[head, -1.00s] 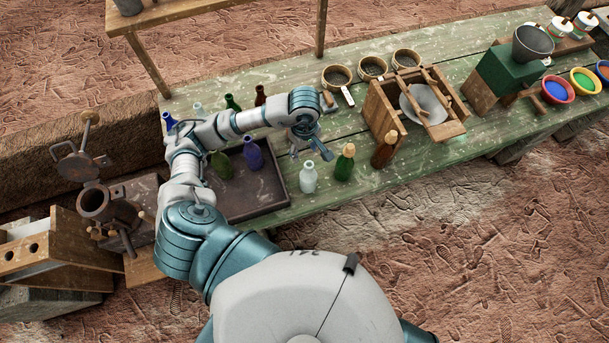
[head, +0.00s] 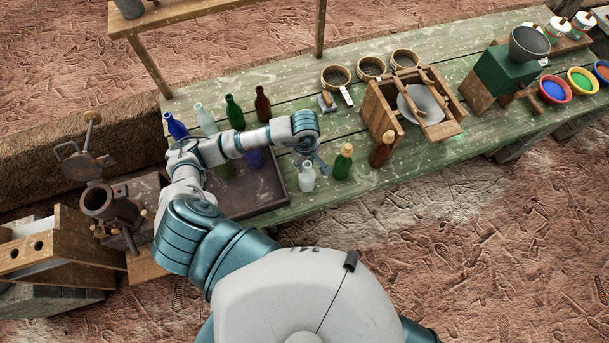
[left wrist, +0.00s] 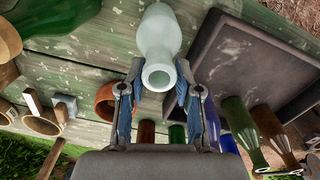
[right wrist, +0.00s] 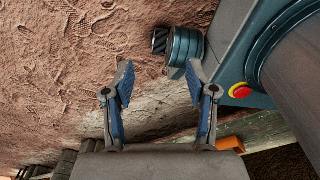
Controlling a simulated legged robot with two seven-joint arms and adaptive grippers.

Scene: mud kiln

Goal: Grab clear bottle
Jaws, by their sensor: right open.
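A pale clear bottle (head: 307,179) stands upright near the front edge of the green table, just right of the dark tray. My left gripper (head: 311,162) is right over its top and hides part of its neck. In the left wrist view the clear bottle (left wrist: 157,38) has its mouth between the two fingers of my left gripper (left wrist: 159,80), which are spread on either side. My right gripper (right wrist: 160,88) is open and empty, seen only in the right wrist view, over bare ground. A second pale bottle (head: 205,118) stands in the back row.
A green bottle with a stopper (head: 343,162) and a brown one (head: 382,150) stand just right of the clear bottle. The dark tray (head: 283,201) holds bottles partly hidden by my left arm. A wooden frame with a bowl (head: 380,112) stands farther right.

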